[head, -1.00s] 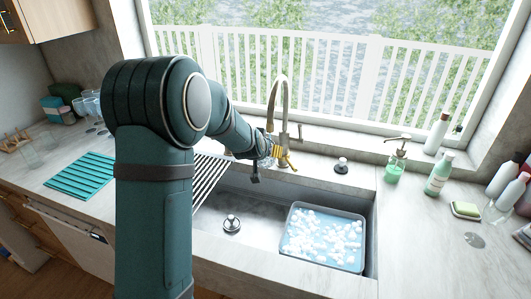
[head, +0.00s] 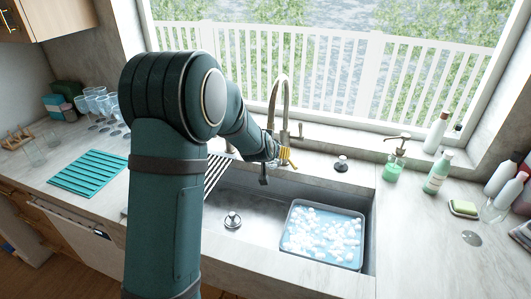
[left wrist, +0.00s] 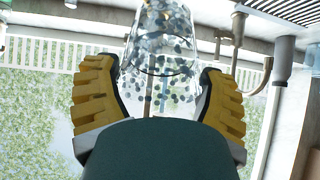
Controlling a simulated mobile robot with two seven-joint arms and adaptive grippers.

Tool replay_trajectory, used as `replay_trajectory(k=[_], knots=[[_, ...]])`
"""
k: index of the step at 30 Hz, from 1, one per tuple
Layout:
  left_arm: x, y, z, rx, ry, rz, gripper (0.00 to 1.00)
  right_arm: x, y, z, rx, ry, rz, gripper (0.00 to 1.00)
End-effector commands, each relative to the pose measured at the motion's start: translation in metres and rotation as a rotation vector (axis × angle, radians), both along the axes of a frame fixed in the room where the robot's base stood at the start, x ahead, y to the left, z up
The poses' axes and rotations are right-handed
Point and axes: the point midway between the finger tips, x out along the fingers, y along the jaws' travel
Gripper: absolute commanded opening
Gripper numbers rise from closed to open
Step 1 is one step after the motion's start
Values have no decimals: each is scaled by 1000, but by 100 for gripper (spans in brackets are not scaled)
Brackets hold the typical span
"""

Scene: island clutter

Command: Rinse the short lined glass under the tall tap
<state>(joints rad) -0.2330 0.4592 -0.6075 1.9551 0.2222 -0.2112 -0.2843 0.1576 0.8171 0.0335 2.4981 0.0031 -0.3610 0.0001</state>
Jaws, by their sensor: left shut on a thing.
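The clear glass (left wrist: 160,55) is in the left wrist view, between the yellow fingers of my left gripper (left wrist: 158,98), which is shut on it. Dark spots cover its wall, and a thin dark line runs around it. In the head view my left gripper (head: 285,156) is beside the tall tap (head: 274,95), low in front of its base and above the sink's back edge. The glass is not clear there, hidden by my arm and fingers. The tap's arched neck rises above the gripper. I cannot tell whether water runs. My right gripper is not in view.
The sink (head: 255,192) holds a grey tub (head: 286,246) of blue water and white foam, and a drain plug (head: 233,220). A striped rack (head: 215,172) lies over its left side. Soap bottles (head: 438,172) stand right. Glasses (head: 100,103) and a teal mat (head: 88,173) are left.

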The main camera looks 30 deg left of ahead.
Motion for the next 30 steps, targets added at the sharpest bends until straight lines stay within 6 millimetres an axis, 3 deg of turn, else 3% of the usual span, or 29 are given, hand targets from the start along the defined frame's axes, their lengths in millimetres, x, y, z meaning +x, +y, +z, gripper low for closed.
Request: replay_trajectory(k=[11, 23, 30], knots=[[0, 2, -1, 0, -1, 1, 31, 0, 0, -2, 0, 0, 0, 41], [0, 23, -1, 0, -3, 2, 31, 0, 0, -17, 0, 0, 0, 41], [0, 25, 0, 0, -1, 1, 31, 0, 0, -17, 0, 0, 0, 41]])
